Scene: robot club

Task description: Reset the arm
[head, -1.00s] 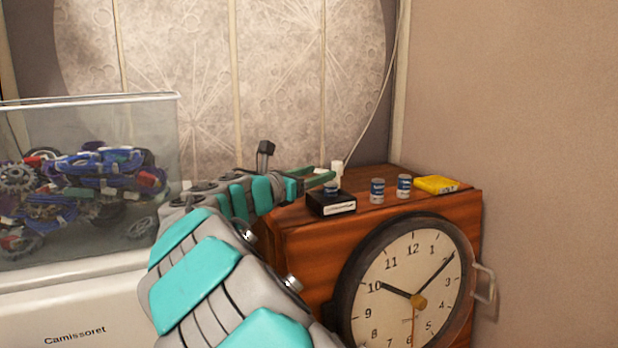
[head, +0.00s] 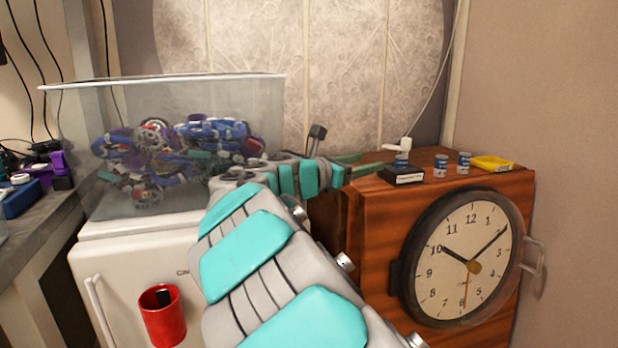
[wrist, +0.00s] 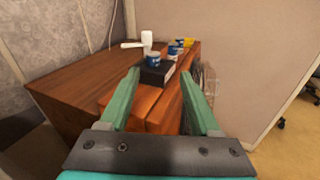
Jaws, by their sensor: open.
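My arm, grey with turquoise pads, reaches from the lower right of the head view toward the wooden cabinet (head: 375,235). My gripper (head: 368,163) is at the cabinet's left end, just left of a black box (head: 402,177) with a white label. In the wrist view the two green fingers (wrist: 160,80) are spread apart with nothing held between them. The black box (wrist: 155,73) shows beyond the gap, with a blue and white can (wrist: 153,59) on it.
More small cans (head: 440,166) and a yellow packet (head: 492,163) stand on the cabinet top, near a white hammer-shaped thing (head: 400,146). A clock (head: 463,250) is on the cabinet front. A clear bin (head: 95,180) of parts sits on a white fridge-like unit (head: 120,265) with a red mug (head: 162,316).

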